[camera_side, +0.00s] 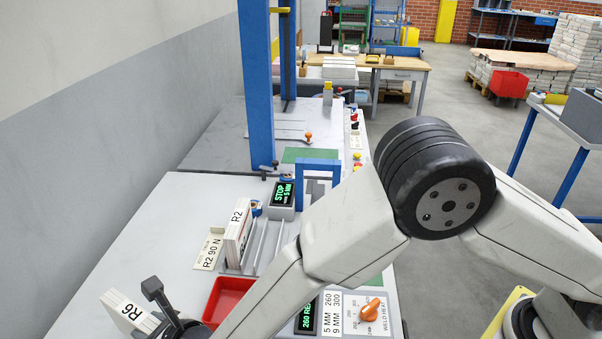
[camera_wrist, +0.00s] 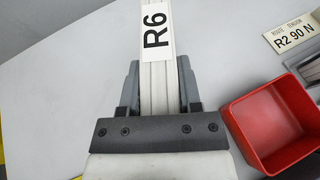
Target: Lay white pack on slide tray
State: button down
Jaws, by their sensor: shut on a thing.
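A white pack marked R6 (camera_wrist: 154,62) is held between the two grey fingers of my gripper (camera_wrist: 158,85). The pack also shows at the lower left of the side view (camera_side: 122,308), beside my dark gripper (camera_side: 165,309). The lower part of the gripper is cut off there. A second white pack marked R2 (camera_side: 237,232) stands upright at the left of a grey railed tray (camera_side: 262,246), which looks like the slide tray. My arm covers part of the bench to the right of this tray.
A red bin (camera_side: 227,296) lies between the R6 pack and the railed tray; it also shows in the wrist view (camera_wrist: 234,125). A plate marked R2 90 N (camera_side: 208,250) lies left of the R2 pack. A blue arch (camera_side: 318,165) and a display (camera_side: 282,194) stand behind.

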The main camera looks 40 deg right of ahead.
jog(key=shift+w+a+f, duration=0.15)
jog(key=shift+w+f, duration=0.1)
jog(key=shift+f, duration=1.55)
jog(key=shift+f, duration=0.1)
jog(key=shift+c, duration=1.4)
grip_release()
jog(key=shift+f, duration=0.1)
jog(key=shift+s+r, duration=0.1)
jog(key=shift+r, duration=0.1)
jog(key=v, duration=1.2)
